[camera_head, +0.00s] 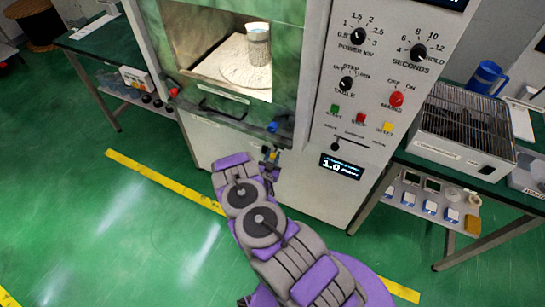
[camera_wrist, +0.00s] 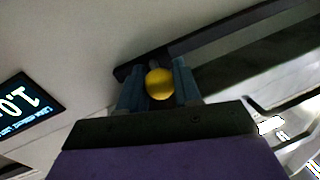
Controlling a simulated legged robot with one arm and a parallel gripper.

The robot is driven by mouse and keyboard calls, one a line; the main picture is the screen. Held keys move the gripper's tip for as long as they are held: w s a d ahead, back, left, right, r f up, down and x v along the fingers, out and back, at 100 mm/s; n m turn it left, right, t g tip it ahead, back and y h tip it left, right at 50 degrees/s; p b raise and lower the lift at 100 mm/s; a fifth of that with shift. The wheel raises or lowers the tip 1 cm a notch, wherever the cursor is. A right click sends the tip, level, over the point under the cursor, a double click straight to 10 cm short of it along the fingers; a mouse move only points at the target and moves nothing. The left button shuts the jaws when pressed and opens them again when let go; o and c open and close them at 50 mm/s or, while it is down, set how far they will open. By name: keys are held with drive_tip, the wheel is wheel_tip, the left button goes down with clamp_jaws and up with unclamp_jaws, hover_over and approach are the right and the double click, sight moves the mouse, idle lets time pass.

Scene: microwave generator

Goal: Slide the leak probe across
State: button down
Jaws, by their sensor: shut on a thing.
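A yellow round knob (camera_wrist: 160,83), which looks like the leak probe's handle, sits between my gripper's two blue-grey fingers in the wrist view. My gripper (camera_wrist: 158,88) is shut on it. A dark bar (camera_wrist: 235,50) runs behind the knob and off to the upper right. In the head view my gripper (camera_head: 270,156) is at the front of the white microwave generator (camera_head: 240,160), below the right end of the chamber opening.
A display (camera_head: 342,166) reading 1.0 is right of my gripper, below a control panel with knobs and coloured buttons. The chamber (camera_head: 215,70) is open, with a grey-white cup (camera_head: 258,45) inside. Side tables stand left and right. Green floor in front is clear.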

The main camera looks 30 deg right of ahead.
drive_tip(key=c, duration=0.8)
unclamp_jaws()
drive_tip(key=shift+d, duration=0.2)
drive_tip(key=shift+a, duration=0.1)
drive_tip(key=shift+s+a, duration=0.25)
drive_tip(key=shift+a, duration=0.15)
drive_tip(key=p+v, duration=0.1)
drive_tip(key=v, duration=1.5)
drive_tip(key=shift+s+f, duration=0.1)
drive_tip(key=shift+s, duration=0.15)
drive_tip(key=shift+a, duration=0.1)
